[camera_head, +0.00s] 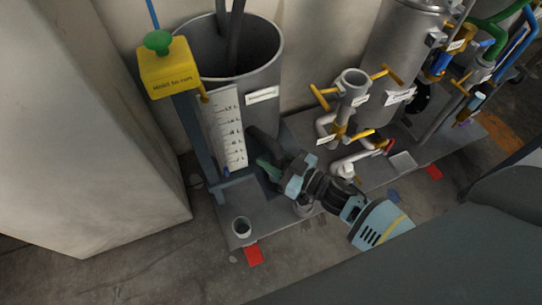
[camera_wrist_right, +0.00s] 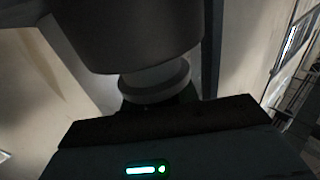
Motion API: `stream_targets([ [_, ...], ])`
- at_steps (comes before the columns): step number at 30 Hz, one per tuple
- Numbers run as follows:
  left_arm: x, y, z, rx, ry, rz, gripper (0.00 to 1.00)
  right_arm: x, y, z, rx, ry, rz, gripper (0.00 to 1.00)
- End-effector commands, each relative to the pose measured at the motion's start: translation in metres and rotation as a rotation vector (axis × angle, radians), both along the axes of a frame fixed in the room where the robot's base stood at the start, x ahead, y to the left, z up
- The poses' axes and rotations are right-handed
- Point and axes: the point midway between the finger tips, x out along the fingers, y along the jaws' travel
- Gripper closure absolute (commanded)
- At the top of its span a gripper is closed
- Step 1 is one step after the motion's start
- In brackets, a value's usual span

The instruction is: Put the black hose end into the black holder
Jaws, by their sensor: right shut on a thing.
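My right gripper (camera_head: 268,168) is low in front of the large grey tank, at the middle of the head view. It is shut on the black hose end (camera_head: 262,144), a dark cylinder tilted up and left from the fingers. In the right wrist view the hose end (camera_wrist_right: 130,35) fills the top, with a narrower grey collar (camera_wrist_right: 155,82) just above the jaws. My left gripper is not in view.
The grey tank (camera_head: 268,75) with dark hoses (camera_head: 235,40) inside stands behind. A white level scale (camera_head: 228,128) and a yellow box with a green button (camera_head: 167,68) stand left. Yellow-handled valves (camera_head: 352,90) stand right. A red floor marker (camera_head: 253,255) lies in front.

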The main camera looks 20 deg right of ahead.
Motion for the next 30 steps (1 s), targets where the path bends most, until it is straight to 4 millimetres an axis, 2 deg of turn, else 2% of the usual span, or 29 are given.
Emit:
stream_targets([
  [13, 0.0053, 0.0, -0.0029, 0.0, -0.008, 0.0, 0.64, 0.0008, 0.0004, -0.0019, 0.003, -0.004, 0.001, 1.0],
  [14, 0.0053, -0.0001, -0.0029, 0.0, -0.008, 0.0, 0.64, 0.0008, 0.0004, -0.0019, 0.003, -0.004, 0.001, 0.66],
  [18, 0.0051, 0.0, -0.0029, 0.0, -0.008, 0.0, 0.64, 0.0005, 0.0003, -0.0026, 0.002, -0.002, 0.0, 0.47],
  [19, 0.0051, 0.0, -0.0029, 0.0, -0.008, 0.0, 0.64, 0.0005, 0.0002, -0.0028, 0.002, -0.002, 0.0, 0.44],
  [30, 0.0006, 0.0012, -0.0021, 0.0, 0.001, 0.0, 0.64, -0.0024, -0.0015, -0.0052, -0.001, 0.003, 0.0, 0.44],
])
